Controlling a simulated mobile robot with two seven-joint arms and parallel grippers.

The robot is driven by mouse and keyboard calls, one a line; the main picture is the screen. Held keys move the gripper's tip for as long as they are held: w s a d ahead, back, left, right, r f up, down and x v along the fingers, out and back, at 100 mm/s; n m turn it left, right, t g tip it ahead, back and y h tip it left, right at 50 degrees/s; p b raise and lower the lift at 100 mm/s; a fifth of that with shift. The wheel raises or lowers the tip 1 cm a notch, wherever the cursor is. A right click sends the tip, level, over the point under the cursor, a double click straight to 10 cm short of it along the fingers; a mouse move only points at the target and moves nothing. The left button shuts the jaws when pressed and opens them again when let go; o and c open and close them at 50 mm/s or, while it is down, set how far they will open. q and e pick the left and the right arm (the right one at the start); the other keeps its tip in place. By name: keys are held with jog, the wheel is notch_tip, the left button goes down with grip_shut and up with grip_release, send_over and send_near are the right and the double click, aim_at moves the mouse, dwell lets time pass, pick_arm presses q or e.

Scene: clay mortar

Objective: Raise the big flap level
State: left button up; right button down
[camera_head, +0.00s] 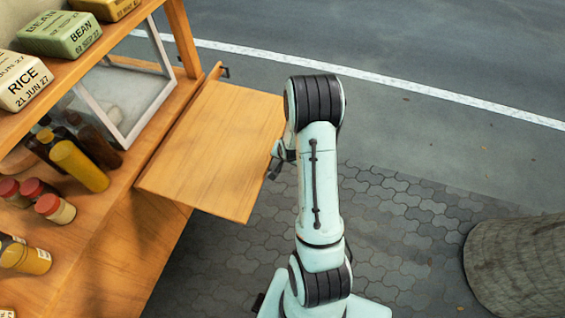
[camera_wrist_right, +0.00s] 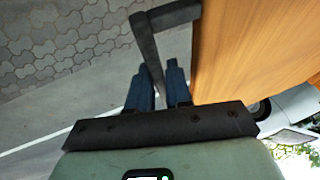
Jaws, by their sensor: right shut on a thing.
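The big flap (camera_head: 215,140) is a plain wooden board on the right side of the wooden stall. In the head view it stands out from the stall's counter and looks close to level; I cannot tell its exact angle. My right gripper (camera_head: 277,160) is at the flap's outer edge, partly hidden by my own arm. In the right wrist view, the fingers of my right gripper (camera_wrist_right: 157,72) are shut on a dark angular handle (camera_wrist_right: 146,48) fixed at the edge of the flap (camera_wrist_right: 250,50). My left gripper is not in view.
A shelf carries rice and bean packs (camera_head: 60,33). Bottles and jars (camera_head: 78,165) stand on the counter beside a white-framed glass case (camera_head: 130,95). A small dark bracket (camera_head: 224,72) is at the flap's far corner. A round stone-like object (camera_head: 515,265) stands at right on open paving.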

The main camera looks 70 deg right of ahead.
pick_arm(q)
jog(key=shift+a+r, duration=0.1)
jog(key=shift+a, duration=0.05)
pick_arm(e)
jog(key=shift+d+r, duration=0.15)
jog(key=shift+r, duration=0.3)
jog(key=shift+w, duration=0.1)
jog(key=c, duration=1.2)
grip_release()
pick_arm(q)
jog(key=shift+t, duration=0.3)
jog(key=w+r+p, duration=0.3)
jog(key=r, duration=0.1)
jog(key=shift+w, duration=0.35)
pick_arm(e)
jog(key=v, duration=1.3)
jog(key=shift+r, duration=0.15)
